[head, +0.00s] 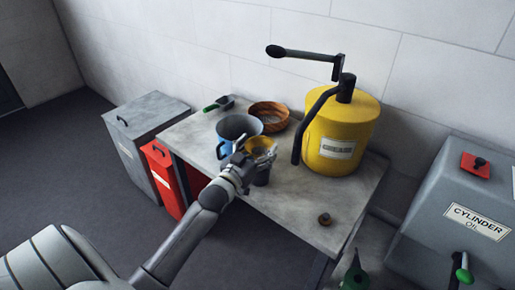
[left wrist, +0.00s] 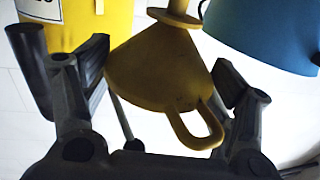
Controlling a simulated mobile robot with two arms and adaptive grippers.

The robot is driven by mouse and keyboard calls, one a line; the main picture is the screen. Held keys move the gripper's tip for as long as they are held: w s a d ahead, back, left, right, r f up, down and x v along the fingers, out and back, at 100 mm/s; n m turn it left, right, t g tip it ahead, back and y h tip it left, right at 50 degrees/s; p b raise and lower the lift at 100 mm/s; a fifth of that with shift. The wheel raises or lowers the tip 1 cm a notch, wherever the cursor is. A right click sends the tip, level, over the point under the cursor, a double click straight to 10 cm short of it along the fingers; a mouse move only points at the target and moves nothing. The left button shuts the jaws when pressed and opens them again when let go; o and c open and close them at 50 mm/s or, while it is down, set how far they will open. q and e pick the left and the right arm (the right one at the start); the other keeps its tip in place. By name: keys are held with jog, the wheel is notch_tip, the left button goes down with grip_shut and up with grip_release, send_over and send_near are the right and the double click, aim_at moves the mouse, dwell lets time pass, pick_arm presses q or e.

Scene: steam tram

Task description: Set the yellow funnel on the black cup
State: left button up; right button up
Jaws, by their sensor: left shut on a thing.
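The yellow funnel (head: 262,144) is held at the front of the table, wide mouth up, in the head view. My left gripper (head: 246,160) is shut on it. In the left wrist view the funnel (left wrist: 165,65) fills the space between the fingers (left wrist: 160,90), with its loop handle towards the camera. I cannot tell whether the funnel touches the cup. My right gripper is not in view.
A blue jug (head: 237,128) stands close behind the funnel. A wicker basket (head: 270,115) and a green-handled scoop (head: 218,103) lie farther back. A yellow grease drum (head: 341,130) with a black crank stands right. A small brown object (head: 325,219) lies near the front; table around it is clear.

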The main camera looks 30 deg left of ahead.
pick_arm(q)
jog(key=shift+f+b, duration=0.6)
jog(key=shift+f, duration=0.65)
jog(key=shift+f+b, duration=0.85)
jog(key=shift+f, duration=0.55)
jog(key=o, duration=1)
jog(key=shift+s+r, duration=0.1)
jog(key=shift+s+d+r+p, duration=0.1)
jog(key=shift+s+r+p, duration=0.05)
jog(key=shift+s+p, duration=0.55)
jog(key=shift+s+d+r+p, duration=0.1)
jog(key=shift+s+r+p, duration=0.1)
jog(key=shift+s+p, duration=0.55)
jog(key=shift+s+r+p, duration=0.15)
jog(key=shift+s+p, duration=0.25)
jog(key=shift+s, duration=0.55)
